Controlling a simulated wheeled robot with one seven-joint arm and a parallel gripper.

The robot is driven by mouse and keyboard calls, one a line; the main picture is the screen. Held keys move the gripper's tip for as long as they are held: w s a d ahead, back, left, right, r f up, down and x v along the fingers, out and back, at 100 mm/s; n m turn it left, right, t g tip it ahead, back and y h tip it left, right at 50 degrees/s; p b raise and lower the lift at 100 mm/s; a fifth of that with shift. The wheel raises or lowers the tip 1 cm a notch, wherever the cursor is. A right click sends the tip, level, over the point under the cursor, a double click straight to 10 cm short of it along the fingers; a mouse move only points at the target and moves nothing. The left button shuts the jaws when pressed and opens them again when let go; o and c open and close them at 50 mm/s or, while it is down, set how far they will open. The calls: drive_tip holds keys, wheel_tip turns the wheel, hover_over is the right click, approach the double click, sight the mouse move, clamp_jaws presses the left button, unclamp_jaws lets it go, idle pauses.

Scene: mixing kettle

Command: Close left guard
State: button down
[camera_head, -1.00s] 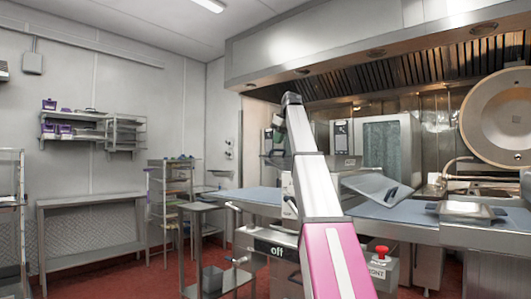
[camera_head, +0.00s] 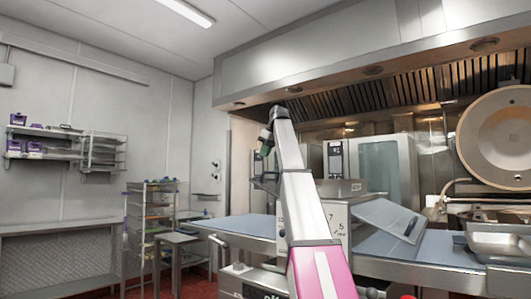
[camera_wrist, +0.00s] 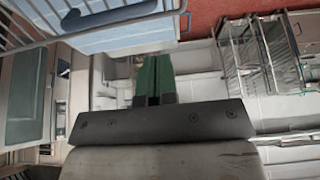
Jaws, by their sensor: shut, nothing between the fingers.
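My gripper (camera_head: 266,141) is raised high at the end of my arm, left of and above the sheeting machine (camera_head: 336,220). In the wrist view its green fingers (camera_wrist: 153,80) are together and empty. A blue belt (camera_head: 252,224) runs out left from the machine. The wrist view shows a blue belt (camera_wrist: 125,38) with a wire grille guard (camera_wrist: 62,14) at upper left, apart from the fingers. I cannot tell surely that this is the left guard. The right-hand guard (camera_head: 390,218) is a tilted panel over the right belt. My arm hides part of the machine's left side.
A round open kettle lid (camera_head: 504,135) and a metal tray (camera_head: 500,240) are at right. A rack (camera_head: 150,225) and a steel table (camera_head: 60,255) stand at left. An extractor hood (camera_head: 370,70) hangs above. Red floor shows between the furniture.

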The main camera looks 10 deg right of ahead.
sight(257, 180)
drive_tip(key=x, duration=1)
drive_tip(key=shift+d+f, duration=0.1)
drive_tip(key=shift+f, duration=0.1)
